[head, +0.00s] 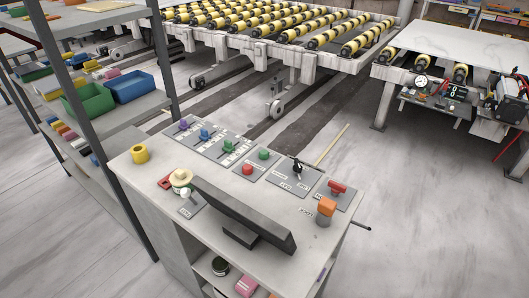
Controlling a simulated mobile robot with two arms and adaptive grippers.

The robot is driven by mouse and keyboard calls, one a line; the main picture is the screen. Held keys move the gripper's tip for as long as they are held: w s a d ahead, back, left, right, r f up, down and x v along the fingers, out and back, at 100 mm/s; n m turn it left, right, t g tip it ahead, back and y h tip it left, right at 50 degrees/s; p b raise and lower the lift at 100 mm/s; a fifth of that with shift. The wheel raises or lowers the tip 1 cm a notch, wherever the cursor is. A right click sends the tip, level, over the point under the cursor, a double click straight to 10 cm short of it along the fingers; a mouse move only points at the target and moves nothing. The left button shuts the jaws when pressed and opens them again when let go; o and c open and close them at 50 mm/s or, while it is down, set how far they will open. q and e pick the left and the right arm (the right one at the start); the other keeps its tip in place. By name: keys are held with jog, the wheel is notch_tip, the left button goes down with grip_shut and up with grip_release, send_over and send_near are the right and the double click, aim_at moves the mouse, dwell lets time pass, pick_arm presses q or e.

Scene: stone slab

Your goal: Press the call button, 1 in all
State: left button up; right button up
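Several controls sit on the pale desk (150,175). A red button (247,169) and a green button (264,155) stand on one grey plate near the middle. A white round knob or button (186,192) sits by a small grey plate (190,208) at the front left, close to the monitor. I cannot read the labels, so I cannot tell which control is the call button. Neither of my grippers is in view.
A dark monitor (240,213) stands at the desk's front. Purple (183,125), blue (205,134) and green (229,146) levers, a black rotary knob (297,167), a red handle (338,187), an orange-topped item (326,207) and a yellow roll (139,153) surround it. Shelves flank the left.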

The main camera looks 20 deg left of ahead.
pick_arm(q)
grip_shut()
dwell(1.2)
